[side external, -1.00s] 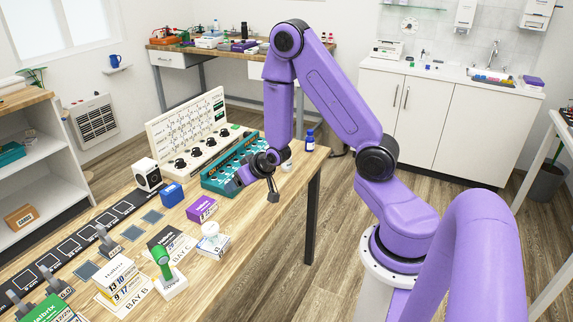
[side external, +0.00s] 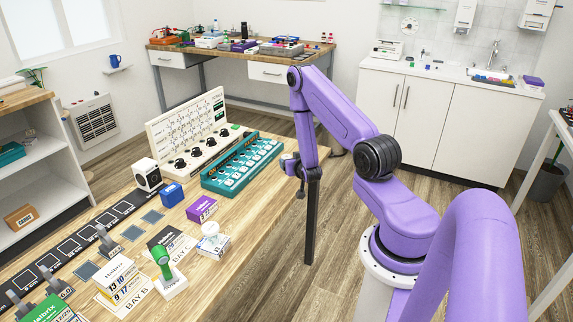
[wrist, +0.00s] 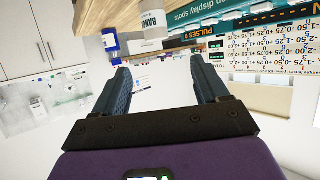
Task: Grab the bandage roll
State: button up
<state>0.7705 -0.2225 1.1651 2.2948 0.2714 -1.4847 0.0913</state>
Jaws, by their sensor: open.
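The bandage roll is most likely the white cylinder with dark letters (wrist: 152,26) near the top of the wrist view, partly cut by the frame edge. In the side view I cannot make it out; my arm covers that part of the table. My gripper (wrist: 163,82) is open and empty, its two dark fingers spread apart. The roll shows beyond the fingertips, between their lines, with a gap to both. In the side view my gripper (side external: 301,190) hangs at the table's right edge, small and dark.
A blue bottle (wrist: 110,42) stands close beside the roll. The wooden table (side external: 258,205) bears a teal rack (side external: 243,163), a white panel with dark knobs (side external: 190,132), a purple box (side external: 202,209) and a blue box (side external: 172,194). Its front right part is clear.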

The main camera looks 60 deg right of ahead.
aim_at(287, 157)
jog(key=x, duration=0.7)
jog(key=shift+w+d+f, duration=0.1)
jog(key=shift+w+d, duration=0.1)
jog(key=shift+s+f+x, duration=0.15)
jog(key=shift+x, duration=0.85)
jog(key=shift+s+f+x, duration=0.15)
jog(key=shift+f+x, duration=0.05)
jog(key=shift+x, duration=1.6)
jog(key=shift+c, duration=0.4)
jog(key=shift+r, duration=0.1)
jog(key=c, duration=1)
